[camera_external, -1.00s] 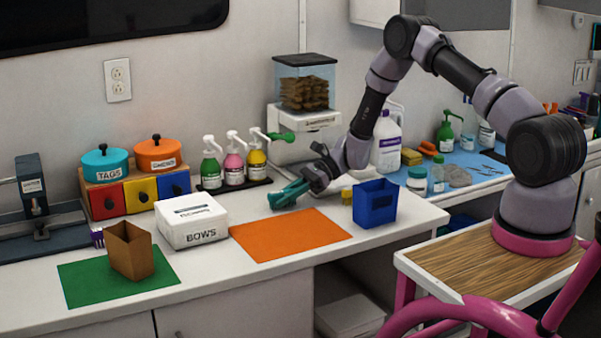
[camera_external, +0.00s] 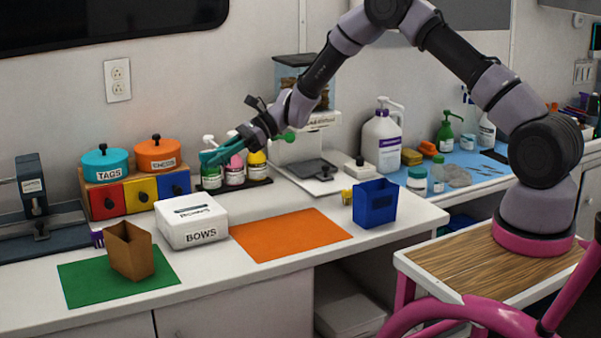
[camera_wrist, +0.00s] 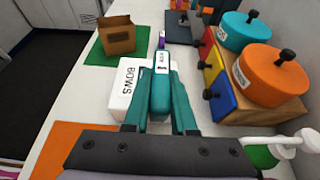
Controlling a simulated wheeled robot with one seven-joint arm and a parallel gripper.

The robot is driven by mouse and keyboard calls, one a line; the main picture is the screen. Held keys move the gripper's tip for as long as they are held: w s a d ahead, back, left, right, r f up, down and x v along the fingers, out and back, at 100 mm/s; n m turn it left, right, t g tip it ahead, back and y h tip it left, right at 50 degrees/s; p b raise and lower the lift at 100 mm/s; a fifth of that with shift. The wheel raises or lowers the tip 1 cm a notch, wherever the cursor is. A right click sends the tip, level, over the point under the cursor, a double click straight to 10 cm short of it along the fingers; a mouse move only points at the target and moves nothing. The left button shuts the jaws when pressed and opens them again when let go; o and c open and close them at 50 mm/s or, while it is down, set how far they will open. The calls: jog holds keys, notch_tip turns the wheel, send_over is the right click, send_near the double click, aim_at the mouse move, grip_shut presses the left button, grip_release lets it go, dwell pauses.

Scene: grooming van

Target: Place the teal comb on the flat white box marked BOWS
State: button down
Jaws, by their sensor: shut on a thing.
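My gripper (camera_external: 228,150) is shut on the teal comb (camera_wrist: 160,97). It holds the comb raised above the counter, in front of the pump bottles and up to the right of the white box. In the external view comb and fingers blend in similar teal, so the comb's outline is unclear. The flat white box marked BOWS (camera_external: 192,235) lies on the counter between the green and orange mats. In the wrist view the box (camera_wrist: 124,92) is partly hidden behind the comb and fingers, below them. Its top carries a dark-marked label and looks otherwise clear.
Pump bottles (camera_external: 234,172) stand on a dark tray behind. Orange and teal pots (camera_external: 157,155) sit on a coloured drawer unit (camera_external: 140,194) behind the box. A brown open box (camera_external: 129,252) stands on the green mat (camera_external: 80,285). The orange mat (camera_external: 290,234) is bare; a blue bin (camera_external: 375,205) stands right.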

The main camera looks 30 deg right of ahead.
notch_tip(320, 180, up, 2)
send_over(189, 207)
notch_tip(189, 207, down, 9)
jog(key=shift+w+d+f, duration=0.1)
jog(key=shift+f, duration=0.05)
jog(key=shift+f, duration=0.2)
jog(key=c, duration=0.7)
grip_release()
jog(key=shift+c, duration=0.2)
jog(key=shift+r, duration=0.15)
